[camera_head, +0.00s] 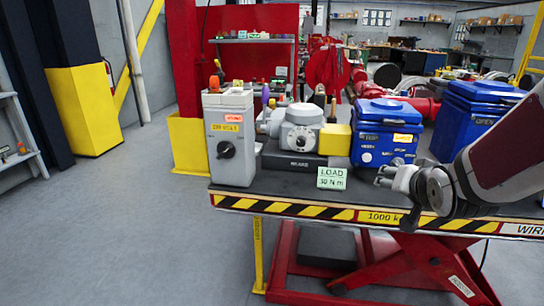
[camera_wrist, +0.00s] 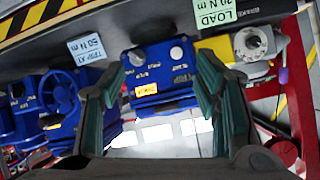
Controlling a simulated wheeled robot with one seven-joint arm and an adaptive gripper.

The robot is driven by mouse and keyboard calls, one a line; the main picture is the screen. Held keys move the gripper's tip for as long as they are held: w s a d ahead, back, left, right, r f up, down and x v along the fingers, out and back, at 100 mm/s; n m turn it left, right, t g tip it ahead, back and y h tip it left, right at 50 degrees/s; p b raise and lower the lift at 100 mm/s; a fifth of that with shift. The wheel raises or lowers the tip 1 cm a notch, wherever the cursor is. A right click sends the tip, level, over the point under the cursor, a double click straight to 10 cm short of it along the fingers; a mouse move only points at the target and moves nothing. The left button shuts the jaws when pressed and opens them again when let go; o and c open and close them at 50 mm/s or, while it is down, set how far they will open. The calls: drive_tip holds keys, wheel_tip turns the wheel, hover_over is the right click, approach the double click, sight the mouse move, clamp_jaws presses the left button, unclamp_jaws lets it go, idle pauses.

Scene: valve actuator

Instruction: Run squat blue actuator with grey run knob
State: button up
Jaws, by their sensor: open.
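The squat blue actuator (camera_head: 384,128) stands on the table with a yellow label on its front. In the wrist view the blue actuator (camera_wrist: 152,72) shows between my fingers, with a round grey knob (camera_wrist: 176,52) and a second pale grey fitting (camera_wrist: 136,57) on its face. I cannot tell which of the two is the run knob. My gripper (camera_head: 381,175) is open and empty in front of the actuator's lower front; it also spans the actuator in the wrist view (camera_wrist: 160,68). Part of the front is hidden behind my gripper in the head view.
A grey cabinet with a black knob (camera_head: 232,140) and a grey actuator (camera_head: 300,130) stand to the left. A green LOAD card (camera_head: 332,178) is at the table's front edge. A larger blue unit (camera_head: 468,112) stands right; a blue handwheel (camera_wrist: 60,92) shows in the wrist view.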

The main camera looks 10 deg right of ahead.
drive_tip(key=w+d+f+m+t+h+b, duration=0.2)
drive_tip(key=w+d+f+m+t+b, duration=0.5)
drive_tip(key=d, duration=0.3)
drive_tip(key=shift+n+g, duration=0.6)
drive_tip(key=x, duration=0.4)
drive_tip(key=b+x, duration=0.1)
drive_tip(key=x, duration=0.3)
drive_tip(key=f+x, duration=0.1)
drive_tip(key=x, duration=0.3)
drive_tip(key=shift+w+a, duration=0.1)
drive_tip(key=shift+w, duration=0.05)
drive_tip(key=c, duration=1.1)
